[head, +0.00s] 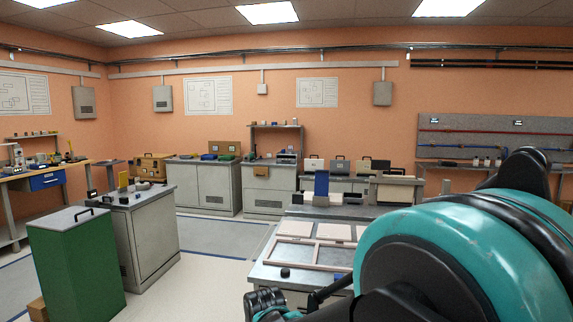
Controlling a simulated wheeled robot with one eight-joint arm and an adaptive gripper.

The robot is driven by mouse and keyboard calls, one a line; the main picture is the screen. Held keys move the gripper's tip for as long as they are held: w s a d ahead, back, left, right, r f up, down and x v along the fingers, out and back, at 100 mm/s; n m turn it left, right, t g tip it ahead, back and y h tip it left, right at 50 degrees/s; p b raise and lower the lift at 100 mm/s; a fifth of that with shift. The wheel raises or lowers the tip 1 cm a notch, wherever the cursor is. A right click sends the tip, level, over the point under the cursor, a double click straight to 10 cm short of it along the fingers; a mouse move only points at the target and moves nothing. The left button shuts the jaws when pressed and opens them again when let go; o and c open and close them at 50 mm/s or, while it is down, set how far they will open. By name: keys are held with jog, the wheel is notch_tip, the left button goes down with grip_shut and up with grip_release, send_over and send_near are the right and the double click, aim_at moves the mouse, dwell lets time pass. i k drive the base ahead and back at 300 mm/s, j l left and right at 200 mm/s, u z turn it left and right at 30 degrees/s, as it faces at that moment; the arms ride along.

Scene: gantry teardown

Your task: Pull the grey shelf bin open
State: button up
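I cannot single out the grey shelf bin with certainty. A row of small boxes stands on the cabinets at the back centre: a pale one (313,164), a dark grey one (340,167) with a handle on top, and others to their right. They are small in the head view, and I cannot tell whether any is a pull-out bin or is open. My teal and black arm fills the lower right and hides what lies behind it. The fingers of my gripper do not show.
A grey-topped workbench (262,275) with pale frames and panels stands ahead. A green cabinet (78,262) and a grey cabinet (153,235) stand at the left. A blue drawer (47,181) sits under the far-left bench. Open floor (190,285) lies between.

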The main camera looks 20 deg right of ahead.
aim_at(288, 160)
jog(key=i+j+u, duration=0.3)
jog(key=i+u, duration=0.3)
jog(key=i+j+u, duration=0.1)
jog(key=i+u, duration=0.3)
jog(key=i, duration=0.7)
jog(key=i+l+z, duration=0.15)
jog(key=i+z, duration=0.75)
jog(key=i, duration=0.15)
jog(key=i+j+z, duration=0.25)
jog(key=i+z, duration=0.2)
jog(key=i+j+z, duration=0.1)
jog(key=i+z, duration=0.3)
jog(key=i, duration=1.65)
jog(key=i+z, duration=0.25)
jog(key=i, duration=0.75)
jog(key=i+j+z, duration=0.2)
jog(key=i, duration=0.75)
jog(key=i+l+u, duration=0.15)
jog(key=i, duration=0.35)
jog(key=i+l+u, duration=0.15)
jog(key=i, duration=0.35)
jog(key=i+l+u, duration=0.15)
jog(key=i, duration=0.35)
